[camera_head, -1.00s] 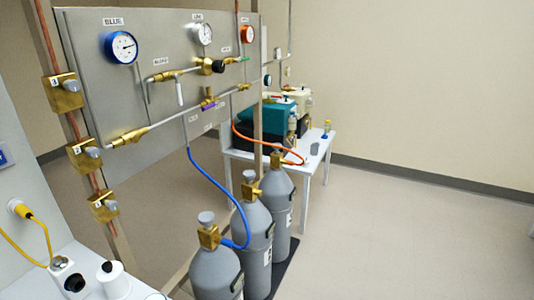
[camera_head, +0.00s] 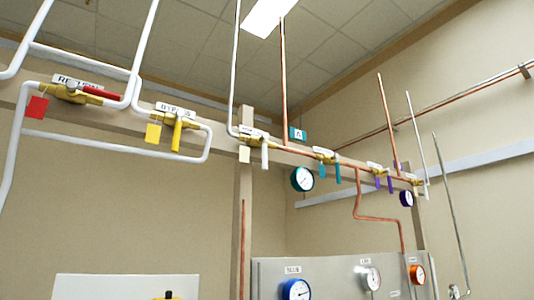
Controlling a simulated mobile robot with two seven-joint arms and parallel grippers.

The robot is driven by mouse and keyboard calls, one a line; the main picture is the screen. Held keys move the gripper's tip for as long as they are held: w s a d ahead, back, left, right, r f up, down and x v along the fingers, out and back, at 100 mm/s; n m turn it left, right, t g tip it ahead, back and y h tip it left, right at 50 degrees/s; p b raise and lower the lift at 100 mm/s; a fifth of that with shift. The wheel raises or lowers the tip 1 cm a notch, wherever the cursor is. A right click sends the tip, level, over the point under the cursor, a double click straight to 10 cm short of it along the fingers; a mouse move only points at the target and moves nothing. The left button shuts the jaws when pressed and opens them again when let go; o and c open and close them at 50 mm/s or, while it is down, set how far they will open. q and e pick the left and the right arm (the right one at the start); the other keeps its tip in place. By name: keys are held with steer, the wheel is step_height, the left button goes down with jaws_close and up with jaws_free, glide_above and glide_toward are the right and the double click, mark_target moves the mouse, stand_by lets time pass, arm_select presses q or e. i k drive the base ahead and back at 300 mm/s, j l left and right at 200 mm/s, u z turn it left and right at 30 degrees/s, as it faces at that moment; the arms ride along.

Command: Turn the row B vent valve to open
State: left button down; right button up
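Several brass valves sit on a pipe rail across the upper wall. No label that reads as the row B vent is legible, so I cannot tell which valve it is. One valve has a red handle (camera_head: 97,93) lying along its pipe. The BYPASS valve has a yellow handle (camera_head: 177,133) hanging down across its pipe. Further right, a white handle (camera_head: 264,153), a teal handle (camera_head: 337,173) and a purple handle (camera_head: 390,184) hang down from their valves. A small pale handle (camera_head: 425,191) is at the far right end. Neither gripper is in view.
A grey panel (camera_head: 335,275) carries a blue gauge (camera_head: 296,290), a white gauge (camera_head: 370,278) and an orange gauge (camera_head: 417,274). A teal gauge (camera_head: 302,179) and a purple gauge (camera_head: 406,198) hang below the rail.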

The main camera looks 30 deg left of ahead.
mark_target(423, 181)
steer(key=i+l+u, duration=0.5)
steer(key=i+l, duration=0.75)
